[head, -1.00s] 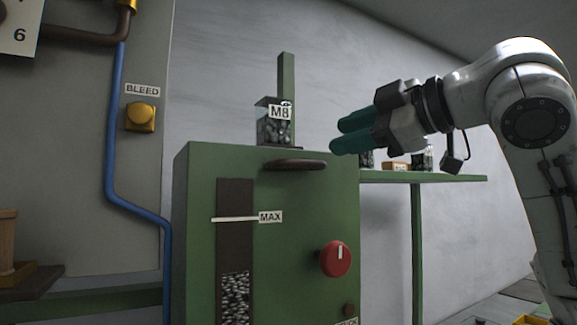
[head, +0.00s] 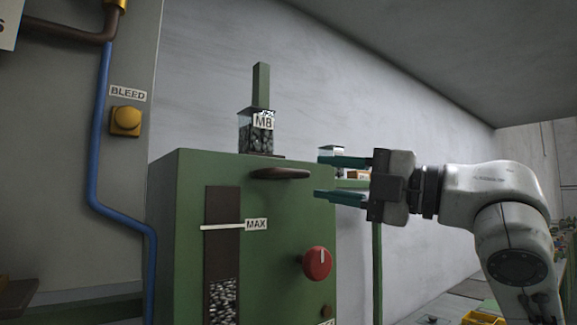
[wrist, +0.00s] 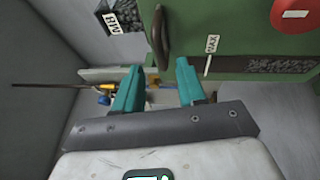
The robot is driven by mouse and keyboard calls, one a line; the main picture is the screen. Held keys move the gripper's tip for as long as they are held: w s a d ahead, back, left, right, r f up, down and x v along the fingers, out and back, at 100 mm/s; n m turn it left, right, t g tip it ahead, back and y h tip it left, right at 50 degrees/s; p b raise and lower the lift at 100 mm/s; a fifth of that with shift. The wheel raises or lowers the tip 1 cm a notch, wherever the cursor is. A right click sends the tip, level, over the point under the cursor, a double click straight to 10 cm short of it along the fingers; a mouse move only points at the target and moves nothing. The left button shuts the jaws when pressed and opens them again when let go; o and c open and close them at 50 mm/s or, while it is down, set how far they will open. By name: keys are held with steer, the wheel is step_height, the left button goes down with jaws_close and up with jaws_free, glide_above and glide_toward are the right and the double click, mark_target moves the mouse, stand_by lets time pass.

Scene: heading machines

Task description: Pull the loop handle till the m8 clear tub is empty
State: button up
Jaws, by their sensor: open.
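The clear tub marked M8 (head: 257,137) stands on top of the green machine and holds dark metal pieces. It also shows at the top left of the wrist view (wrist: 122,17). A dark brown loop handle (head: 281,173) sits on the machine's upper front, below the tub. It shows upright in the wrist view (wrist: 160,38). My gripper (head: 334,178) is open and empty, its teal fingers one above the other, to the right of the handle and apart from it. In the wrist view the fingertips (wrist: 160,75) lie just below the handle.
The green machine (head: 175,240) has a red knob (head: 317,262) and a level window (head: 222,250) filled below the MAX mark. A yellow BLEED button (head: 126,121) and blue pipe (head: 97,150) are at left. A shelf with a jar (head: 331,153) stands behind my gripper.

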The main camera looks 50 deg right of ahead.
mark_target(298, 174)
steer(key=w, duration=0.2)
steer(key=w+p, duration=0.1)
steer(key=w, duration=0.1)
steer(key=w+r, duration=0.1)
steer(key=w, duration=0.2)
steer(key=shift+a+p, duration=0.35)
steer(key=shift+p, duration=0.05)
steer(key=shift+c, duration=0.2)
steer(key=shift+s, duration=0.1)
jaws_close()
